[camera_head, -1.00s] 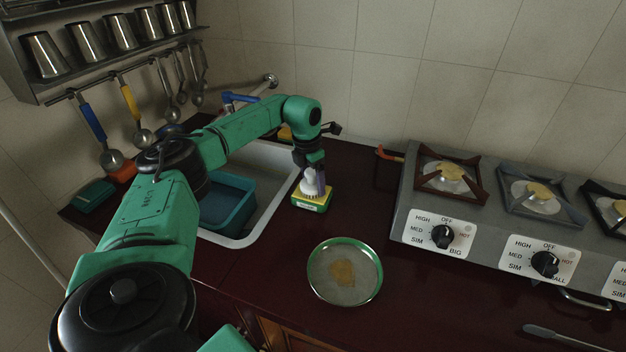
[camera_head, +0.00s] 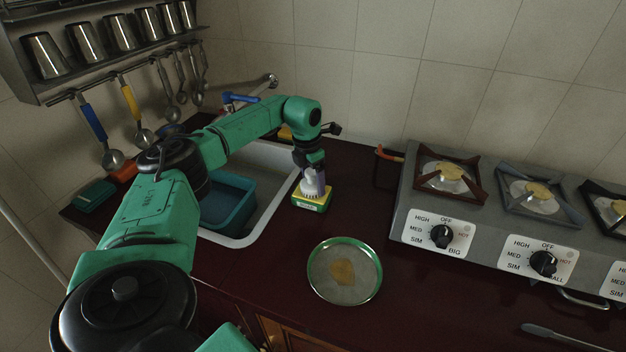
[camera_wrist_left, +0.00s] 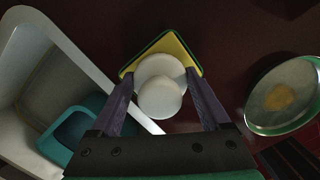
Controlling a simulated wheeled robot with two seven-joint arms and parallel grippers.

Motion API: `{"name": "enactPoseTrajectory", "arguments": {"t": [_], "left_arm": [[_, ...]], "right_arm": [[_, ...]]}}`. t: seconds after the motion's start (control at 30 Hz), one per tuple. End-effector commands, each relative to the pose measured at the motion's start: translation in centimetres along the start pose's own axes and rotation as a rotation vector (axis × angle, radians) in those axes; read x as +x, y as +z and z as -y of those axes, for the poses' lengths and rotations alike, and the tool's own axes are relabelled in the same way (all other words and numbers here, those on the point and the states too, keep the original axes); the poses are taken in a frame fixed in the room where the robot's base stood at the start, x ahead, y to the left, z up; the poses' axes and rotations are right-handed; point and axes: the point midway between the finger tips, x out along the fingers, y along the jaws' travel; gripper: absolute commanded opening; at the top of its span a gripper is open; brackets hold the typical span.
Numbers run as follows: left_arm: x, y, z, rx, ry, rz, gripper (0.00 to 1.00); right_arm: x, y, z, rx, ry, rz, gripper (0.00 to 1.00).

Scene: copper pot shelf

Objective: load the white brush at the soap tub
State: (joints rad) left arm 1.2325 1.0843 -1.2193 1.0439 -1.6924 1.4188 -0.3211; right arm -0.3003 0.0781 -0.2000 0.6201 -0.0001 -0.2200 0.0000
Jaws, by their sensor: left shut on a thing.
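The white brush (camera_wrist_left: 160,86) is round with a round knob, and my left gripper (camera_head: 313,188) is shut on it. In the left wrist view the two fingers (camera_wrist_left: 162,112) stand on either side of the knob. The soap tub (camera_head: 309,205) is a small yellow and green box with a label on its front, on the dark counter just right of the sink. The brush is over the tub; whether it touches the soap is hidden. The tub's yellow top (camera_wrist_left: 167,42) shows around the brush. My right gripper is not in view.
A white sink (camera_head: 285,190) with a teal basin (camera_head: 232,212) lies left of the tub. A green-rimmed plate with a brown stain (camera_head: 344,271) is in front on the counter. The grey stove (camera_head: 480,225) stands right. The counter between tub and stove is clear.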

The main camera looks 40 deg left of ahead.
Motion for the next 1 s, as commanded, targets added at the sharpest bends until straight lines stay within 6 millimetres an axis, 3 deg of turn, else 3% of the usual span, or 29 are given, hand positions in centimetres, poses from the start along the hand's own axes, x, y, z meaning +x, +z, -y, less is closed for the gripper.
{"name": "enactPoseTrajectory", "arguments": {"t": [0.27,1.0], "left_arm": [[-0.2,-0.1,0.1,0.001,-0.001,-0.004,0.36],[-7.1,0.8,0.0,0.001,-0.001,-0.002,0.36]], "right_arm": [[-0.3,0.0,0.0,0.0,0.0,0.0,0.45],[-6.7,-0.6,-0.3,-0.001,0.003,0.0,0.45]]}}
